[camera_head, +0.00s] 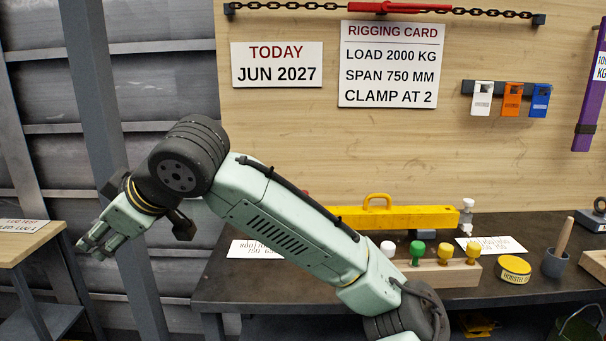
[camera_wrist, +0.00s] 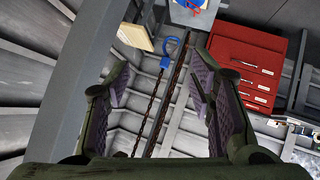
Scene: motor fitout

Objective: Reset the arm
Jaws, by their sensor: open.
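My arm reaches up from the lower right to the left across the head view, in front of the dark workbench (camera_head: 225,290). My gripper (camera_head: 98,240) is at the far left of that view, pointing down and left in free air. In the wrist view my gripper (camera_wrist: 160,95) shows two fingers spread wide with purple ribbed pads. Nothing is between them within reach; chains and a wall lie beyond.
A yellow beam (camera_head: 400,217) lies on the workbench, with a block of coloured knobs (camera_head: 440,273) in front. A grey post (camera_head: 105,100) stands close behind my gripper. The wrist view shows a red drawer cabinet (camera_wrist: 258,70) and a blue hook (camera_wrist: 172,48) on hanging chains (camera_wrist: 155,105).

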